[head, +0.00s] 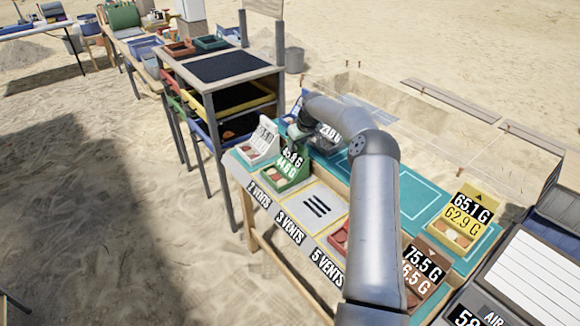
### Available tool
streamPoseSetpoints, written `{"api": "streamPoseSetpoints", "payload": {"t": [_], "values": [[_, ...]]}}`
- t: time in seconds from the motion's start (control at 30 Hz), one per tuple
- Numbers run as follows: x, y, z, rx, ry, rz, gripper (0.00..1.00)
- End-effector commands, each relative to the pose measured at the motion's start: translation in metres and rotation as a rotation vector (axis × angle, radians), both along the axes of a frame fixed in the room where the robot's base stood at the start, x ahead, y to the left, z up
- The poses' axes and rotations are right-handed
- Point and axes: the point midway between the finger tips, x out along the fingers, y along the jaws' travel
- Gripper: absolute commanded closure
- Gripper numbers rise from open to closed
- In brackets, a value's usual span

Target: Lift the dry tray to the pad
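Several small trays with weight signs stand on the teal-topped bench (412,200). A green tray (288,182) reads about 45.8 G over 44.6 G. A white tray (262,153) is left of it, a red tray (338,238) at the front edge, a yellow tray (452,236) at right and a brown tray (417,284) near the front right. I cannot tell which is the dry one. A pale pad with dark slots (318,207) lies between the green and red trays. My gripper (297,134) is above and behind the green tray; its fingers are too hidden to read.
A wooden rack (222,92) with a dark top and coloured drawers stands at the back left. Another sign is partly hidden behind my arm. A sand pit with boards (440,100) lies behind the bench. A panel with a screen (535,270) stands at the right.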

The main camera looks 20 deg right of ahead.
Motion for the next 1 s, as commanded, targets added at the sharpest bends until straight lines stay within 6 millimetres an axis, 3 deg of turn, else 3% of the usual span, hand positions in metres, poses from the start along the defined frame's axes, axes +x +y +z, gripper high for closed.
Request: {"api": "streamPoseSetpoints", "payload": {"t": [0.73, 0.9, 1.0], "values": [[-0.0002, 0.0002, -0.0049, -0.001, 0.001, 0.001, 0.6], [-0.0002, 0.0, -0.005, -0.001, 0.001, 0.001, 1.0], [-0.0002, -0.0001, -0.005, 0.0, 0.001, 0.0, 1.0]]}}
